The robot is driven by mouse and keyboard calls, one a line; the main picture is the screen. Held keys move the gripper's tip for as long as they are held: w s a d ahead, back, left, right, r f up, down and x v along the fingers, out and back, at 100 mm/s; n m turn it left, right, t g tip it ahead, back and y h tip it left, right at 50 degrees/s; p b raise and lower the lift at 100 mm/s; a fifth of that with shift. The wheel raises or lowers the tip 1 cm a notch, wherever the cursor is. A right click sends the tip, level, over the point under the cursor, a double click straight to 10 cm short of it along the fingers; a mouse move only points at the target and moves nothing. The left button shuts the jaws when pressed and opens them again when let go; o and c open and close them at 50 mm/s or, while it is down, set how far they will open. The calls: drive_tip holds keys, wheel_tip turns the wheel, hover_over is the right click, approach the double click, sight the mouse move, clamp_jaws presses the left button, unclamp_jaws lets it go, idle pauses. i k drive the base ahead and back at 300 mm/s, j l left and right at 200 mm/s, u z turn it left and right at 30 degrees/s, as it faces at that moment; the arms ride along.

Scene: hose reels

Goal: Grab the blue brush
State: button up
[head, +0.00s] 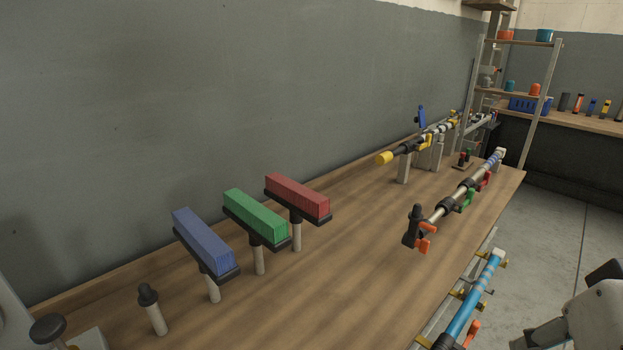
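The blue brush (203,240) is a block of blue bristles on a dark holder, raised on a pale upright post at the left of the wooden bench. It stands first in a row with a green brush (255,214) and a red brush (297,195), each on its own post. Nothing touches the blue brush from above. Part of my arm shows at the lower right corner, far from the brushes. My gripper's fingertips are not clearly visible.
The wooden bench (350,255) runs along a grey wall. A dark-capped peg (150,308) stands left of the blue brush. Pole tools (467,195) lie to the right, with a blue pole (468,305) at the front edge. A shelf rack (520,92) stands behind.

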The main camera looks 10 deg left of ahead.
sight(213, 256)
drive_tip(key=i+u, duration=0.2)
drive_tip(key=u, duration=0.15)
drive_tip(key=i+u, duration=0.15)
drive_tip(key=u, duration=0.2)
drive_tip(key=i+l+u, duration=0.15)
drive_tip(key=u, duration=0.2)
